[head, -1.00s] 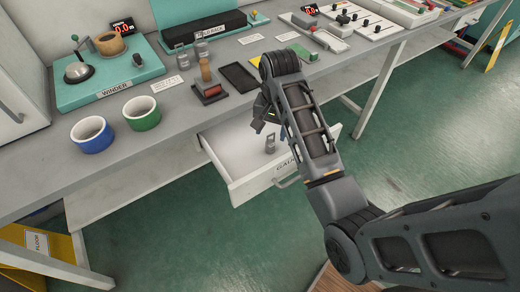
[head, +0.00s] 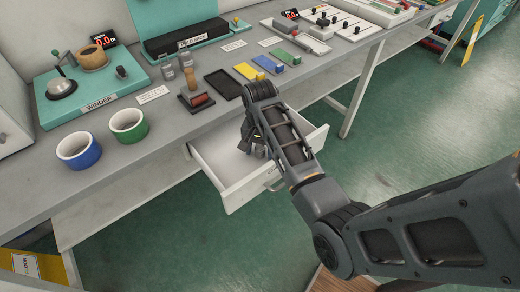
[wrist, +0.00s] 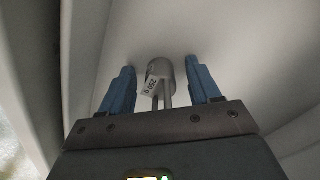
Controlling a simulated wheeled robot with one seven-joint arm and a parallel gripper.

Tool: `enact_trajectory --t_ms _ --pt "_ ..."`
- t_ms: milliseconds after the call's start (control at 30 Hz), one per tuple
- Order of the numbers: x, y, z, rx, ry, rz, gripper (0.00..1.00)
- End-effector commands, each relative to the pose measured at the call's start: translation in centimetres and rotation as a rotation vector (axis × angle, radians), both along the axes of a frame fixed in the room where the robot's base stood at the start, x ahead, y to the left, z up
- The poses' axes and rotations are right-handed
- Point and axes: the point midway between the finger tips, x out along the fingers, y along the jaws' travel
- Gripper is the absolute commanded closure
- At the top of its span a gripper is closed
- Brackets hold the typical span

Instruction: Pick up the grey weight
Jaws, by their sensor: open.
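The grey weight (wrist: 160,70) is in the wrist view, a small metal cylinder with a white label and a two-legged part toward me. It is inside the open white drawer (head: 216,180) under the bench. My gripper (wrist: 161,82) is open, with one blue finger on each side of the weight and a visible gap on both sides. In the head view my gripper (head: 256,149) is low over the drawer, and my wrist largely hides the weight.
The drawer walls enclose my gripper closely. Open floor lies to the right.

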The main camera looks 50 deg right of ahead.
Motion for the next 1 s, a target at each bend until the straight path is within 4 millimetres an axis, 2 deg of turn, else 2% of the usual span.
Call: enact_trajectory --t_ms 100,733,1000 --pt "-0.01 0.00 0.01 0.000 0.000 0.000 0.39" --pt "-0.02 0.00 0.02 0.000 0.000 0.000 0.99" --pt "0.00 0.00 0.05 0.000 0.000 0.000 1.00"
